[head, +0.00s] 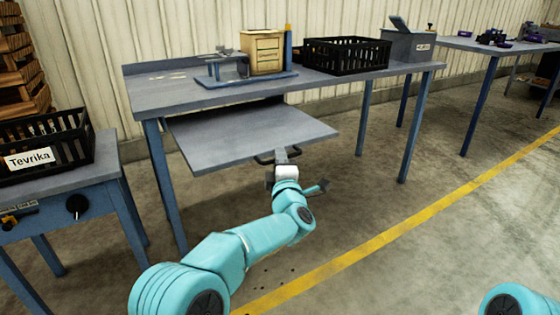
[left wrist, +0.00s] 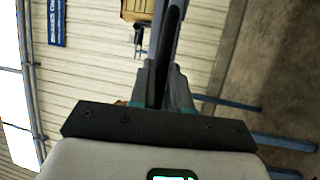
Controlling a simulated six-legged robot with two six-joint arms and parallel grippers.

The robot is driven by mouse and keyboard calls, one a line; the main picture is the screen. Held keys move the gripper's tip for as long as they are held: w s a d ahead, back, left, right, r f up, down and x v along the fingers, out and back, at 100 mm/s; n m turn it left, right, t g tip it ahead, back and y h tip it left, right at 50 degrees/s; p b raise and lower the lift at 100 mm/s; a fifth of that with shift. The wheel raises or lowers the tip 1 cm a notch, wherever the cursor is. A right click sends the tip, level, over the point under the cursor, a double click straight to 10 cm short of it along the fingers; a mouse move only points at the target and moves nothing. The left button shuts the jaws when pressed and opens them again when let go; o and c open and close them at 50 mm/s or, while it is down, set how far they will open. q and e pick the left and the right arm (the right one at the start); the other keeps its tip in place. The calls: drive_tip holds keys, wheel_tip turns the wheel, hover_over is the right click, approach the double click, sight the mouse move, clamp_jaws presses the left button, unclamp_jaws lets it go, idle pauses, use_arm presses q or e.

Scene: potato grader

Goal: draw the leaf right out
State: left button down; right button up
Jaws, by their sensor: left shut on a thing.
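The leaf (head: 240,137) is a flat grey board that sticks out toward me from under the top of the grey workbench (head: 210,96). A dark handle (head: 264,158) is on its front edge. My left gripper (head: 282,156) is at that edge in the head view. In the left wrist view my left gripper (left wrist: 165,88) is shut on the dark handle (left wrist: 167,50), which stands between the fingers. The back of the leaf is hidden under the bench top. My right gripper is out of view; only a piece of my right arm shows at the bottom right.
On the bench stand a scale-like device (head: 225,66), a wooden box (head: 262,52), a black crate (head: 346,53) and a grey bin (head: 408,44). A side table (head: 75,180) with a black crate labelled Tevrika (head: 75,135) is at left. The floor in front is clear, crossed by a yellow line (head: 400,228).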

use_arm(q)
drive_tip(key=shift+d+f, duration=0.15)
drive_tip(key=shift+d, duration=0.1)
drive_tip(key=c, duration=1.2)
unclamp_jaws()
drive_tip(key=shift+s, duration=0.1)
drive_tip(key=shift+o, duration=0.2)
drive_tip(key=shift+a, duration=0.1)
drive_tip(key=p+v, duration=0.1)
drive_tip(key=v, duration=1.5)
drive_tip(key=shift+p, duration=0.4)
